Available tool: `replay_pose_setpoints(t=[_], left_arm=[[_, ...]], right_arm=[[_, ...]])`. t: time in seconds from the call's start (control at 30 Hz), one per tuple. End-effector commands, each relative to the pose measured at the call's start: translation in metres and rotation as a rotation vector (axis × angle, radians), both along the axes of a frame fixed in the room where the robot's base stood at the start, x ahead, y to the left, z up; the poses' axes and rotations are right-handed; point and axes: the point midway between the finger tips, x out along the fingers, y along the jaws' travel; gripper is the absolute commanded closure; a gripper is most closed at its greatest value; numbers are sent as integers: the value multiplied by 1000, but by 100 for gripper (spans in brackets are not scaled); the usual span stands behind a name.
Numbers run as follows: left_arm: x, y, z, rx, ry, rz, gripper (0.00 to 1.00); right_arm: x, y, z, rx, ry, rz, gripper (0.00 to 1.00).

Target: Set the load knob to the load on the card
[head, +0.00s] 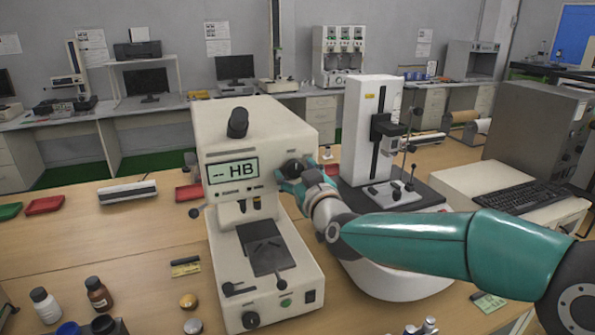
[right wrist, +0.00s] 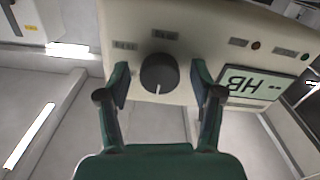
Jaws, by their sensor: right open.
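The hardness tester (head: 255,135) is a cream machine whose display (head: 233,172) reads "-- HB". Its round black load knob (head: 294,168) is on the front of the head, right of the display. My right gripper (head: 298,180) is open at the knob. In the right wrist view the knob (right wrist: 159,73) sits between the open fingers (right wrist: 161,90), with a gap on both sides. A white mark on it points down in that picture; its labels are unreadable. A small greenish card (head: 488,302) may be the load card; its text is unreadable. My left gripper is not in view.
A second white tester (head: 368,130) stands behind my right arm. Red (head: 44,205) and green trays lie at the far left. A keyboard (head: 525,197) is at the right.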

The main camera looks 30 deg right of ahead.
Motion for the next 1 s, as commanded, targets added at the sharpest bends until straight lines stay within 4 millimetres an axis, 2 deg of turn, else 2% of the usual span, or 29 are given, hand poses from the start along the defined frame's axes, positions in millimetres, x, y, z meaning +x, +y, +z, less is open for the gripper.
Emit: replay_pose_setpoints(t=[0.2,0.57,1.0], left_arm=[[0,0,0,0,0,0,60],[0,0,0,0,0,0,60],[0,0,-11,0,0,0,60]], right_arm=[[0,0,0,0,0,0,34],[0,1,0,-1,0,1,94],[0,1,-3,75,-18,2,94]])
